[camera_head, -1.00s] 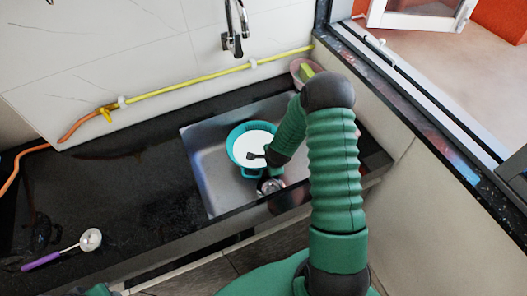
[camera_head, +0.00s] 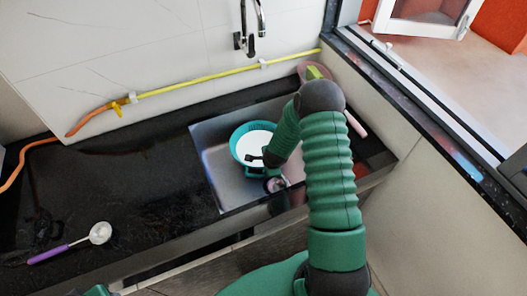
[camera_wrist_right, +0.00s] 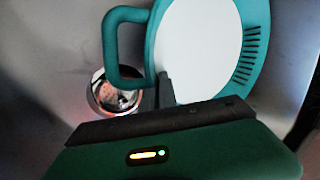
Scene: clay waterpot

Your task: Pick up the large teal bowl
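The large teal bowl (camera_head: 236,133) has a white inside and a side handle, and is in the metal sink in the head view. In the right wrist view the bowl (camera_wrist_right: 257,22) fills the upper right, with slots in its wall and its handle (camera_wrist_right: 112,45) at the left. My right gripper (camera_wrist_right: 165,88) has its dark fingers close together at the bowl's rim beside the handle, and looks shut on it. In the head view my right gripper (camera_head: 256,157) is at the bowl's near side. Whether the bowl touches the sink floor is unclear.
The sink (camera_head: 216,180) is set into a black counter (camera_head: 110,190). A purple-handled ladle (camera_head: 100,233) lies at the left. A pink item (camera_head: 312,68) is behind my right arm. A yellow hose (camera_head: 200,78) runs along the wall below the tap (camera_head: 245,42).

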